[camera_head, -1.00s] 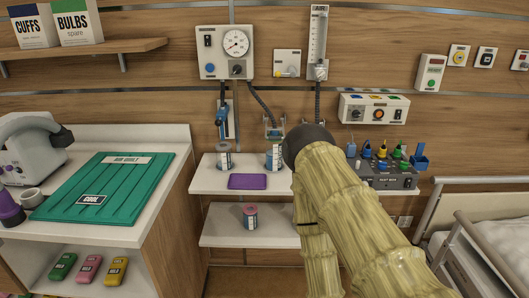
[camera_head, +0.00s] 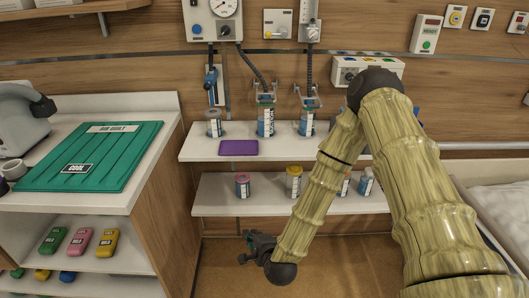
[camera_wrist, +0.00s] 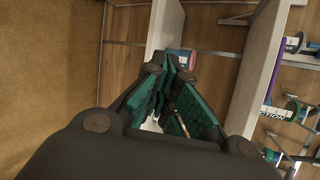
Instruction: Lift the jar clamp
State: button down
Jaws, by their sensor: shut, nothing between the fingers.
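Two jar clamps show in the head view, a left clamp (camera_head: 265,97) and a right clamp (camera_head: 310,102), each at the top of a jar below a dark hose. The left clamped jar (camera_head: 265,123) and the right clamped jar (camera_head: 306,124) are upright at the upper shelf. I cannot tell which clamp is the task's. My gripper (camera_head: 246,247) is low in front of the lower shelf, well below and apart from both clamps. In the wrist view its green-padded fingers (camera_wrist: 170,65) are shut and empty.
The upper shelf (camera_head: 190,146) also holds a loose jar (camera_head: 213,123) and a purple mat (camera_head: 238,148). The lower shelf (camera_head: 217,204) holds a red-lidded jar (camera_head: 242,186), a yellow-lidded jar (camera_head: 293,182) and others partly behind my arm. A cabinet (camera_head: 160,213) stands left, a bed (camera_head: 500,205) right.

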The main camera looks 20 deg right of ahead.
jog(key=w+d+r+m+t+h+b, duration=0.1)
jog(key=w+d+r+m+t+h, duration=0.1)
jog(key=w+r+m, duration=0.3)
jog(key=w+d+r+m+t+h+b, duration=0.1)
jog(key=w+d+r+m+t+h, duration=0.2)
jog(key=r+m, duration=0.5)
jog(key=w+d+r+m+t+h+b, duration=0.1)
jog(key=w+d+r+m+t+h, duration=0.1)
jog(key=w+r+m, duration=0.4)
notch_tip(320, 180, up, 5)
jog(key=d+t, duration=0.1)
jog(key=d, duration=0.1)
jog(key=shift+w+d+h, duration=0.35)
jog(key=shift+h, duration=0.05)
jog(key=shift+r, duration=0.1)
jog(key=r+p+x, duration=0.2)
jog(key=x, duration=1)
jog(key=shift+r+p, duration=0.3)
jog(key=shift+p, duration=0.1)
jog(key=shift+a+r, duration=0.15)
jog(key=shift+a, duration=0.05)
jog(key=shift+s+d+r+g+p, duration=0.25)
jog(key=shift+r+g+p, duration=0.1)
jog(key=shift+r, duration=0.2)
